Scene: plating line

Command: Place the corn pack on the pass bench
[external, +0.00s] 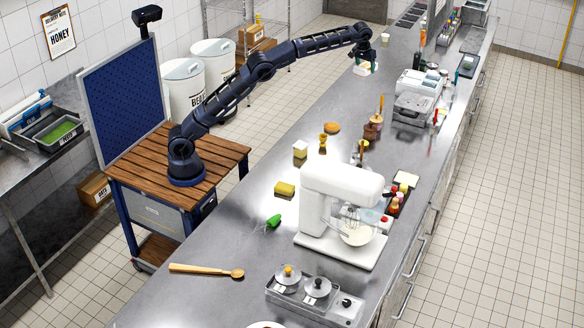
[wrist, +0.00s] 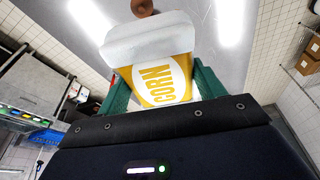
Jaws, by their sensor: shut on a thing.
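In the external view my gripper (external: 366,64) is at the end of the outstretched arm, over the far left edge of the long steel bench (external: 345,110). The corn pack (external: 361,70) shows there as a small pale block at the fingertips. I cannot tell whether it touches the bench top.
A small cup (external: 385,40) stands behind my gripper. A grey and white machine (external: 412,105) stands to the right. The bench just in front of the gripper is clear.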

